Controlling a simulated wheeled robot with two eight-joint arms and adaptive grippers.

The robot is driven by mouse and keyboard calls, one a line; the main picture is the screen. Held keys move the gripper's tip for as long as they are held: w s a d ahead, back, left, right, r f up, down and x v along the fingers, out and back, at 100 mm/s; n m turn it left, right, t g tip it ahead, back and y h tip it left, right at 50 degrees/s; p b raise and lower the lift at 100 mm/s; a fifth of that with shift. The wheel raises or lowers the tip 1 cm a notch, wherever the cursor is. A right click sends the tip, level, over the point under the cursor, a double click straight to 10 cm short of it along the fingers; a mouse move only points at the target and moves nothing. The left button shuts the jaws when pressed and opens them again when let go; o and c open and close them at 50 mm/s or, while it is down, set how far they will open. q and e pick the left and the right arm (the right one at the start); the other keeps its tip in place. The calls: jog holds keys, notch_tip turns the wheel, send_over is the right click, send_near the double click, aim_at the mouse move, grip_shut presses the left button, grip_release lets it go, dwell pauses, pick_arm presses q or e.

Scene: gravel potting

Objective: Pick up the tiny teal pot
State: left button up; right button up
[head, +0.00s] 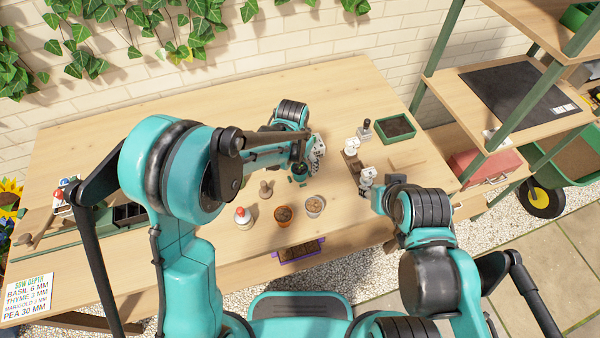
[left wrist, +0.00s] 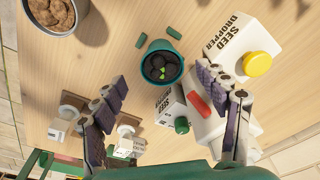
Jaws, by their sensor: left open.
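The tiny teal pot (left wrist: 162,67) stands on the wooden table in the left wrist view, with dark pebbles and bright green bits inside. In the head view the pot (head: 300,173) shows small beside my left gripper (head: 306,158). In the left wrist view my left gripper (left wrist: 168,104) is open and empty, its two fingers apart and the pot beyond them, between their lines. A white seed dropper carton (left wrist: 228,48) with a yellow cap stands close to the pot's right. My right gripper (head: 378,200) is small and partly hidden; its jaws are unclear.
Two small green pieces (left wrist: 141,40) lie by the pot. A smaller carton (left wrist: 174,108) with a green cap is near the left gripper's fingers. Two filled pots (head: 314,205) and a red-topped white object (head: 243,216) stand nearby. A green tray (head: 396,128) is at the right.

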aim_at(300, 168)
pick_arm(q)
jog(key=f, duration=0.1)
jog(key=f+b, duration=0.1)
jog(key=f, duration=0.2)
jog(key=shift+w+f+b, duration=0.2)
jog(key=shift+w+b, duration=0.1)
jog(key=shift+w, duration=0.1)
jog(key=shift+r, duration=0.1)
jog(key=c, duration=1.3)
jog(key=shift+r, duration=0.1)
